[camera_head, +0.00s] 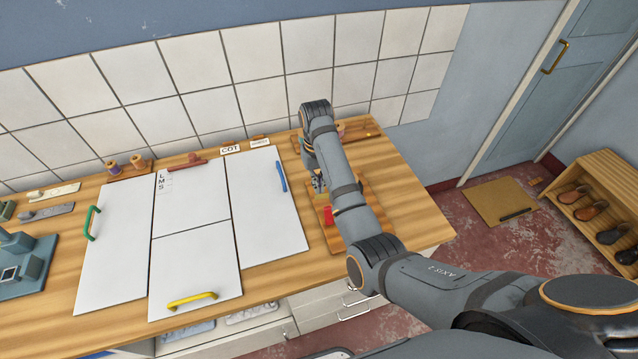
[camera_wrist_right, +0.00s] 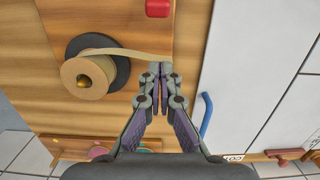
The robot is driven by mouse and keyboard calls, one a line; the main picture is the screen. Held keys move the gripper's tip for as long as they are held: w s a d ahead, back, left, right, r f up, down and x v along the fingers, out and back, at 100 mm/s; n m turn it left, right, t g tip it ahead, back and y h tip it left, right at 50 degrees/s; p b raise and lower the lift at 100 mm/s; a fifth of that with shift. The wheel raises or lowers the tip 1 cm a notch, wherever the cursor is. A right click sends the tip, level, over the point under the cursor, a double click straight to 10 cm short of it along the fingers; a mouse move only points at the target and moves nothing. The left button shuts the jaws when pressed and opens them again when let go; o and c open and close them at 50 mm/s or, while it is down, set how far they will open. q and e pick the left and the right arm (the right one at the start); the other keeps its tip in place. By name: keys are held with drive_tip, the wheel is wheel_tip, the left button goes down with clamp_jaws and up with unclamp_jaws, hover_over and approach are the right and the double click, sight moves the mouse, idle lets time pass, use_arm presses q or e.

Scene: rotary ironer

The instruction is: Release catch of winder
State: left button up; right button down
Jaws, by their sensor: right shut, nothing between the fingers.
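The winder's wooden board (camera_head: 353,187) lies at the right end of the bench, mostly hidden behind my right arm in the head view. In the right wrist view, a spool (camera_wrist_right: 85,78) of tan tape on a dark disc is at the left of the board. A tan strip (camera_wrist_right: 135,54) runs from it toward my fingertips. A red block (camera_wrist_right: 159,7), possibly the catch, is at the top edge; it also shows in the head view (camera_head: 329,215). My right gripper (camera_wrist_right: 161,68) is shut and empty, over the board between spool and blue handle. I cannot tell whether it touches the strip.
White panels (camera_head: 190,273) with a yellow handle (camera_head: 192,301), a green handle (camera_head: 92,223) and a blue handle (camera_head: 281,176) cover the bench's middle. A tiled wall stands behind.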

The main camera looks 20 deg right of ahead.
sight(329, 216)
drive_tip(key=f+p, duration=0.1)
drive_tip(key=s+f+p, duration=0.1)
drive_tip(key=p, duration=0.1)
drive_tip(key=shift+s+d+r+p, duration=0.1)
drive_tip(key=shift+s+r+p, duration=0.2)
drive_tip(key=shift+s, duration=0.25)
drive_tip(key=shift+s+r+p, duration=0.15)
drive_tip(key=shift+s+p, duration=0.2)
drive_tip(key=shift+s, duration=0.15)
drive_tip(key=shift+s+r, duration=0.15)
drive_tip(key=shift+s, duration=0.4)
use_arm(q)
drive_tip(key=r, duration=0.1)
drive_tip(key=s+r, duration=0.1)
drive_tip(key=r, duration=0.1)
drive_tip(key=shift+s, duration=0.1)
use_arm(e)
drive_tip(key=shift+w, duration=0.1)
drive_tip(key=shift+w, duration=0.1)
